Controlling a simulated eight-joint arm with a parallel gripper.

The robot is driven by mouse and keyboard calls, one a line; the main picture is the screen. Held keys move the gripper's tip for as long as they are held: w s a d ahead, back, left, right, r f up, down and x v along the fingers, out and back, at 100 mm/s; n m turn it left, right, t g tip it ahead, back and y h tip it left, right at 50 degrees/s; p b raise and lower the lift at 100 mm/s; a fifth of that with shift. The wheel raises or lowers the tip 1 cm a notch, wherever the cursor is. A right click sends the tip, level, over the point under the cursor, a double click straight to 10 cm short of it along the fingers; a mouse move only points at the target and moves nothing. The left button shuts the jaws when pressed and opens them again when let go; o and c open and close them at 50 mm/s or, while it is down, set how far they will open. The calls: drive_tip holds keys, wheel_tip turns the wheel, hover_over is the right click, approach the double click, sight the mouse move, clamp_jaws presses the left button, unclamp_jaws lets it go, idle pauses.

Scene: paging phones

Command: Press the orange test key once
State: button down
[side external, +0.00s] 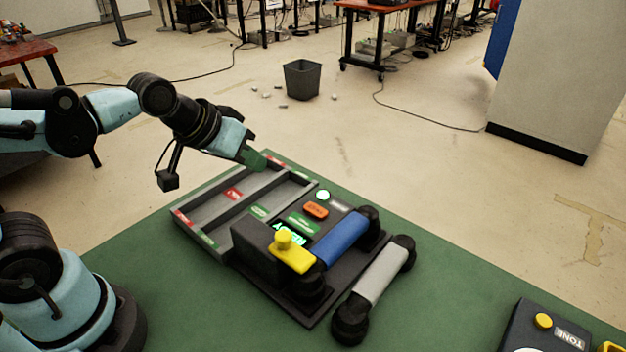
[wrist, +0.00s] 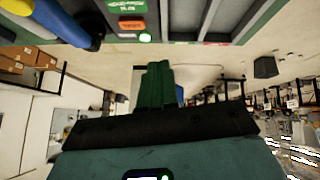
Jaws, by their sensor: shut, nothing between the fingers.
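The orange key (side external: 316,210) sits on the dark phone panel (side external: 330,225), just in front of a small glowing green-white light (side external: 322,195). In the wrist view the orange key (wrist: 131,26) shows near the top edge, with the lit lamp (wrist: 145,38) beside it. My gripper (side external: 258,162) has green fingers held together with nothing between them. It is above the far end of the grey tray, left of and apart from the orange key. In the wrist view the fingers (wrist: 156,85) point up toward the panel.
A blue handset (side external: 341,238) lies on the phone and a grey handset (side external: 382,277) beside it. The divided grey tray (side external: 215,205) adjoins the phone.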

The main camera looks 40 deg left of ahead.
sight(312, 212)
drive_tip(key=w+d+n+t+h, duration=0.1)
drive_tip(key=w+d+n, duration=0.2)
drive_tip(key=w+d, duration=0.3)
drive_tip(key=shift+w+f+n+h, duration=0.2)
drive_tip(key=shift+w+n+h, duration=0.2)
drive_tip(key=shift+w, duration=0.6)
drive_tip(key=shift+f, duration=4.4)
drive_tip(key=shift+f, duration=0.15)
drive_tip(key=shift+f, duration=0.3)
drive_tip(key=shift+d+f, duration=0.15)
drive_tip(key=shift+f, duration=0.45)
drive_tip(key=shift+s+r, duration=0.1)
drive_tip(key=shift+r, duration=0.05)
drive_tip(key=shift+d+r, duration=0.1)
drive_tip(key=shift+r, duration=0.2)
